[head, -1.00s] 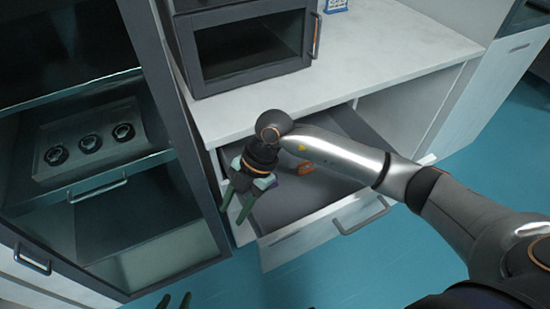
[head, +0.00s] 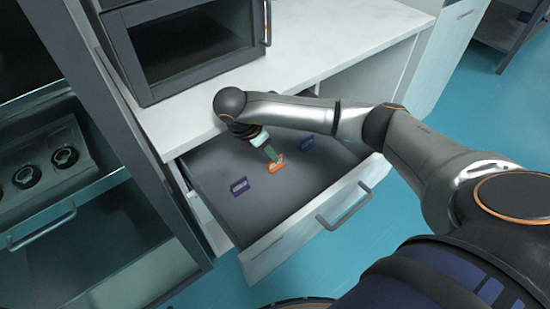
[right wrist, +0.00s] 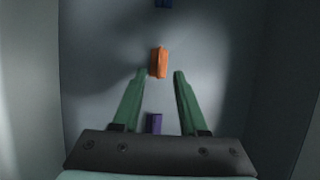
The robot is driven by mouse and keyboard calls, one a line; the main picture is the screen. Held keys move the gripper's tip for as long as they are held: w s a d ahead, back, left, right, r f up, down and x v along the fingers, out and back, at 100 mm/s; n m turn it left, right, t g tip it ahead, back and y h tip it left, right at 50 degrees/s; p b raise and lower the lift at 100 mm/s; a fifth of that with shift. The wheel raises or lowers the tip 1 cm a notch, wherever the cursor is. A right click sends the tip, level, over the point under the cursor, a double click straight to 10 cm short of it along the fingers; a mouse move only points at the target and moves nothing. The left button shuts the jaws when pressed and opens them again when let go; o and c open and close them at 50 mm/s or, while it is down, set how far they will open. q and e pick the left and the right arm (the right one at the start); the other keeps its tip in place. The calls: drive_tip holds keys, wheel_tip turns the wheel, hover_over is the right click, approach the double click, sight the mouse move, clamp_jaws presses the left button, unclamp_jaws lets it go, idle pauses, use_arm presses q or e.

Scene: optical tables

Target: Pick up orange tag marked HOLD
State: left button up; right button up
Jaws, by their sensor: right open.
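The orange tag (head: 275,176) lies in the open drawer, between two other tags. It also shows in the right wrist view (right wrist: 158,62), just beyond the fingertips and near the middle of the gap between them. Its marking is too small to read. My right gripper (head: 272,155) is inside the drawer above the orange tag, open and empty; its two green fingers show in the right wrist view (right wrist: 159,73). In the head view the fingers partly overlap the tag's upper edge. My left gripper is not in view.
A purple tag (head: 239,186) lies left of the orange one and a blue tag (head: 307,143) right of it. The drawer (head: 300,236) has raised walls around them. The counter (head: 330,50) with a dark oven-like box (head: 190,50) overhangs the drawer's back.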

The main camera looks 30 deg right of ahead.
drive_tip(key=x, duration=0.5)
drive_tip(key=shift+f, duration=0.15)
clamp_jaws()
idle(0.4)
